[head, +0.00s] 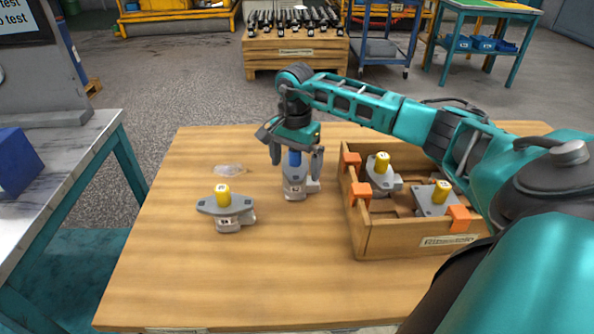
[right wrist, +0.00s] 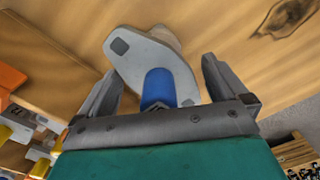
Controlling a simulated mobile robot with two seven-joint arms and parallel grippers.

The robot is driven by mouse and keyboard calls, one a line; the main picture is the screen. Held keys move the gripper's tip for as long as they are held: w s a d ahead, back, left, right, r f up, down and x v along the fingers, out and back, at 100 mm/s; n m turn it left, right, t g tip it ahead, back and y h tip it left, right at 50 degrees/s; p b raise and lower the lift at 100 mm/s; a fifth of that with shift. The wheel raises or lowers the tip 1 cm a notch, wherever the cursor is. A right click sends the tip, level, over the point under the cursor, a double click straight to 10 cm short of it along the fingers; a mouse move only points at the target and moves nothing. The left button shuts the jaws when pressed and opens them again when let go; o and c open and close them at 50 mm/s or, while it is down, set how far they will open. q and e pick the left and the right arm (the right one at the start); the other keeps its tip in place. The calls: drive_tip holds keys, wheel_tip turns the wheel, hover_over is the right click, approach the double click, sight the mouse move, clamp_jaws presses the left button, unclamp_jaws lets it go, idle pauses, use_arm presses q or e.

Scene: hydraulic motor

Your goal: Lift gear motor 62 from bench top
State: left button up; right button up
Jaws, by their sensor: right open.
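A grey gear motor with a blue shaft (head: 299,188) stands upright on the wooden bench top (head: 250,280), left of the crate; its label looks like 62 but is too small to be sure. My right gripper (head: 296,160) is above it, pointing down, with its open fingers on either side of the blue shaft. In the right wrist view the motor's grey flange and blue shaft (right wrist: 158,88) show between the two open fingers (right wrist: 160,85). I cannot tell whether either finger touches it. My left gripper is not in view.
A second motor with a yellow shaft (head: 226,208) stands to the left. A wooden crate (head: 400,242) with orange corners holds two yellow-shafted motors (head: 380,172) on the right. A small clear object (head: 229,170) lies behind the left motor. The front of the bench is clear.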

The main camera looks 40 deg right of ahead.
drive_tip(key=shift+c, duration=0.2)
drive_tip(key=c, duration=1.8)
drive_tip(key=shift+r, duration=0.15)
clamp_jaws()
drive_tip(key=shift+r, duration=0.1)
